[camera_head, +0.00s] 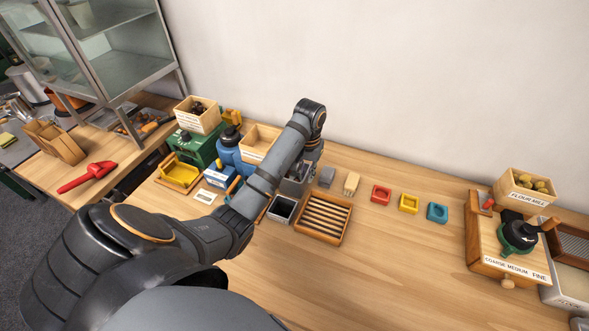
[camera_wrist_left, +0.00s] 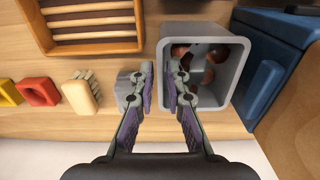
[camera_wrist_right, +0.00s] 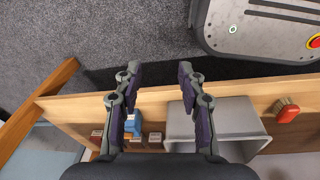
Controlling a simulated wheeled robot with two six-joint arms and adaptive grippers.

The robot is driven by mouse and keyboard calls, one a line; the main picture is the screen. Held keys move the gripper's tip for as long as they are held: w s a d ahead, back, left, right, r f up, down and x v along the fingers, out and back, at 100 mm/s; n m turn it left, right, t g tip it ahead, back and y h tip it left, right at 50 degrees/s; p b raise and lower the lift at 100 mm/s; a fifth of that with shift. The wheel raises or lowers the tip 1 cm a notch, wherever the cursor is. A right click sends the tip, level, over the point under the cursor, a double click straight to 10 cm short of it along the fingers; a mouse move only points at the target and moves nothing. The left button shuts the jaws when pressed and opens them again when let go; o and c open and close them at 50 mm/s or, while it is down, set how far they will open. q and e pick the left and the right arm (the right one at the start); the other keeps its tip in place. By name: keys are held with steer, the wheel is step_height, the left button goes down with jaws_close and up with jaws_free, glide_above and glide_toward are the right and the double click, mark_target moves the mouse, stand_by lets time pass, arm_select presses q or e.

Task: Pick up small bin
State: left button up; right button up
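The small grey bin (camera_wrist_left: 235,85) shows in the left wrist view with several brown chestnuts (camera_wrist_left: 205,62) inside. My right gripper (camera_wrist_right: 158,80) is open and empty, away from the bin, and is outside the head view.
A grey block (camera_wrist_left: 126,86) and a blue box (camera_wrist_left: 275,60) flank the bin. Red (camera_head: 381,194), yellow and blue blocks lie rightward. A mill (camera_head: 510,245) stands far right. The middle front table is clear.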

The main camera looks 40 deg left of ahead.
mark_target(305, 190)
arm_select(q)
step_height(305, 190, down, 4)
steer(key=shift+w+a+f, duration=0.1)
steer(key=shift+f, duration=0.1)
jaws_close()
arm_select(e)
steer(key=shift+s+d+f, duration=0.15)
steer(key=shift+s+f, duration=0.05)
steer(key=shift+s, duration=0.3)
steer(key=shift+s+d+f, duration=0.15)
steer(key=shift+s+f, duration=0.05)
steer(key=shift+s, duration=0.25)
arm_select(q)
steer(key=shift+r, duration=0.2)
